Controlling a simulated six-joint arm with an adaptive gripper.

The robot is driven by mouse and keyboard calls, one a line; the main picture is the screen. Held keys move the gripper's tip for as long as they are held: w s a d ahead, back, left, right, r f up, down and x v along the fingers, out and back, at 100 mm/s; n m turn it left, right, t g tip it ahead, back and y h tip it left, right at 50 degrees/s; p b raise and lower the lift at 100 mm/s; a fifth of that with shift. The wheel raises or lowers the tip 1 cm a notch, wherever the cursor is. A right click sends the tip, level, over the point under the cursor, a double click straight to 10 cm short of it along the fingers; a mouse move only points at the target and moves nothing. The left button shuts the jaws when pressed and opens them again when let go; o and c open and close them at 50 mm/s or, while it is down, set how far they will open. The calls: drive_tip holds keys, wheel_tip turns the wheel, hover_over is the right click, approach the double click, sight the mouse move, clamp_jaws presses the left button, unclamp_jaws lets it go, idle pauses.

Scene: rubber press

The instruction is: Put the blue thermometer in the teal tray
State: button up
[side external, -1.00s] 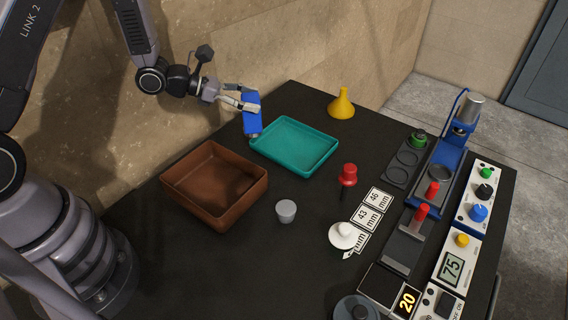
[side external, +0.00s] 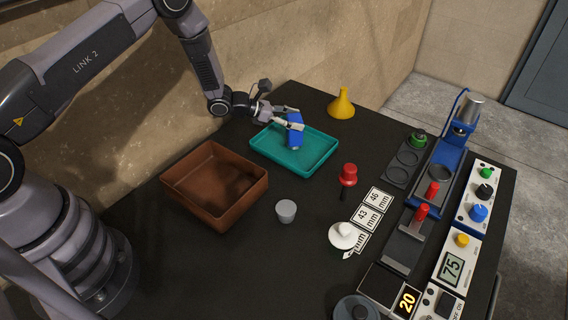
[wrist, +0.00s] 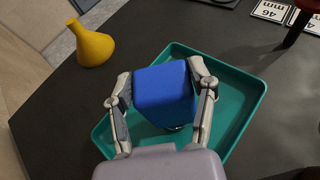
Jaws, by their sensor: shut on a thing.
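The blue thermometer (side external: 295,131) is a blue block-like body with a grey tip at its lower end. My gripper (side external: 294,117) is shut on it, one finger on each side. In the side view it is over the teal tray (side external: 322,157), slightly tilted; I cannot tell if its tip touches the tray floor. In the wrist view the blue thermometer (wrist: 165,95) fills the space between the fingers of my gripper (wrist: 163,88), with the teal tray (wrist: 240,90) below and around it. The tray holds nothing else that I can see.
A brown tray (side external: 258,190) stands to the left of the teal tray. A yellow funnel (side external: 341,104) stands behind it. A grey cup (side external: 286,211), a red-knobbed tool (side external: 348,174) and number cards (side external: 371,219) are in front. Press equipment (side external: 455,150) is at right.

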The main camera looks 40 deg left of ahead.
drive_tip(key=shift+f, duration=0.3)
drive_tip(key=shift+f, duration=0.1)
drive_tip(key=o, duration=1.2)
